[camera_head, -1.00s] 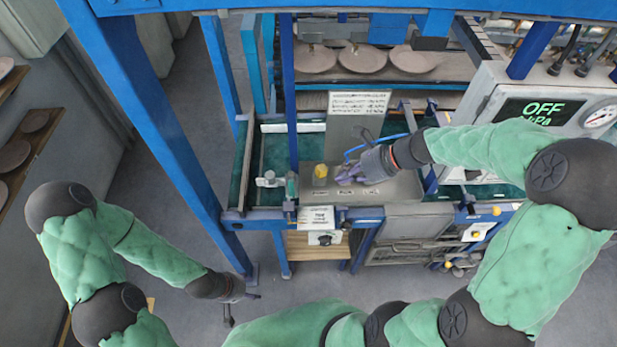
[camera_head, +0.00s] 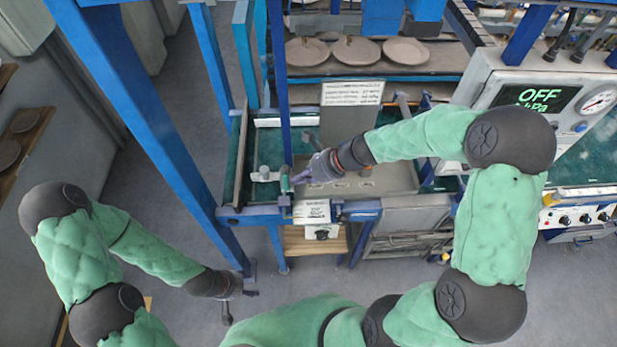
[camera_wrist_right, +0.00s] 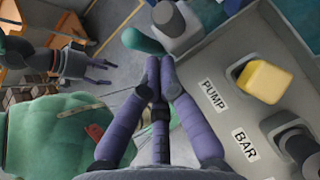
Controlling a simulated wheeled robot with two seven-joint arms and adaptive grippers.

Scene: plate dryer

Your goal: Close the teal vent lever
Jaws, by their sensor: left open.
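The teal vent lever (camera_head: 284,181) stands at the left end of the grey panel in the head view. In the right wrist view its rounded teal grip (camera_wrist_right: 142,40) lies just beyond my fingertips. My right gripper (camera_head: 299,180) is just right of the lever. In the wrist view its purple fingers (camera_wrist_right: 160,62) meet at the tips with nothing seen between them. A small gap seems to separate the tips from the lever; contact is hard to tell. My left gripper (camera_head: 243,293) hangs low near the floor, open and empty, and also shows in the wrist view (camera_wrist_right: 103,72).
A yellow knob (camera_wrist_right: 265,81) sits on the panel by the PUMP label, close to my right fingers. A grey valve fitting (camera_head: 265,174) stands left of the lever. A blue post (camera_head: 287,90) rises behind it. Plates (camera_head: 357,51) lie on the rear shelf.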

